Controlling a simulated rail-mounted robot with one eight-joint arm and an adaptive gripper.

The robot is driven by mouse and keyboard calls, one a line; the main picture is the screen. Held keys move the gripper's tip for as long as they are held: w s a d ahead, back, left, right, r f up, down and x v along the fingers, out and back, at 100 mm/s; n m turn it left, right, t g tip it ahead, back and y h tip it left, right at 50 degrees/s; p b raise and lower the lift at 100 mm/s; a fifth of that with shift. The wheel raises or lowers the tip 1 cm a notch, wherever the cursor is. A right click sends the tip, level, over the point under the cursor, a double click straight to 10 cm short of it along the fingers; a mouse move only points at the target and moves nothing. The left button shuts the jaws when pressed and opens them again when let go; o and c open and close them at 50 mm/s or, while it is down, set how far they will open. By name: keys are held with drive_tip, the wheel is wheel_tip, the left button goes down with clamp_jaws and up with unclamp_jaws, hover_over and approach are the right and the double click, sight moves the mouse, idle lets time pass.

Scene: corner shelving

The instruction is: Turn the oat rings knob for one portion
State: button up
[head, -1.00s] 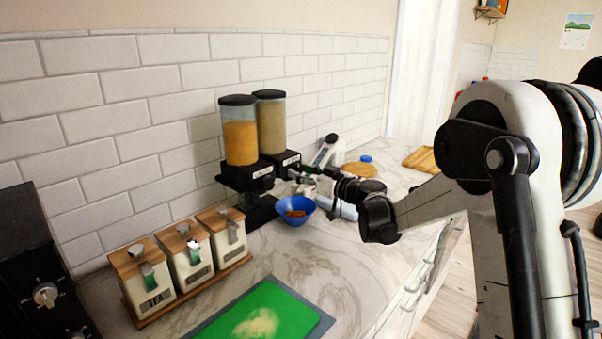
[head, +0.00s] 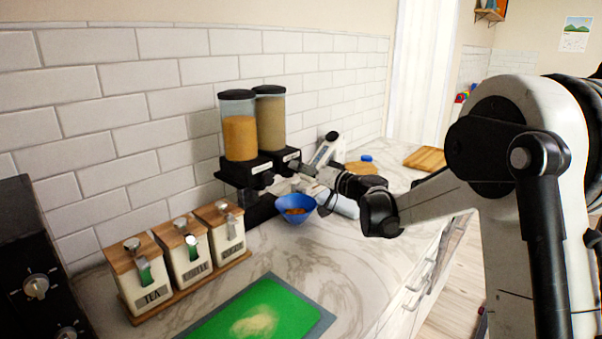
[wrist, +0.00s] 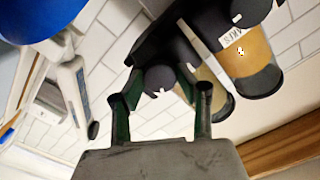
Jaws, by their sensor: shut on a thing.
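Two black-capped cereal dispensers stand against the tiled wall: one with orange contents (head: 240,138) and, to its right, one with beige contents (head: 271,125). In the wrist view the orange one (wrist: 252,66) has a label ending in "AKES". The beige one (wrist: 208,88) shows behind my fingers; its label cannot be read. My gripper (wrist: 158,100) has its two fingers on either side of the dark round knob (wrist: 160,78) of the beige dispenser and is shut on it. In the head view the gripper end is small, at the right dispenser's front. The knob's exact turn is unclear.
A blue bowl (head: 295,208) with orange-brown contents stands below the dispensers. Labelled canisters (head: 188,258) and a green board (head: 285,300) are nearer. A grey-white device (head: 326,150) stands behind.

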drive_tip(key=m+b, duration=0.2)
drive_tip(key=m, duration=0.8)
drive_tip(key=shift+m, duration=0.4)
idle(0.4)
drive_tip(key=o, duration=1.1)
drive_tip(key=shift+o, duration=0.2)
drive_tip(key=shift+d, duration=0.1)
drive_tip(key=v, duration=1.2)
drive_tip(key=shift+s, duration=0.1)
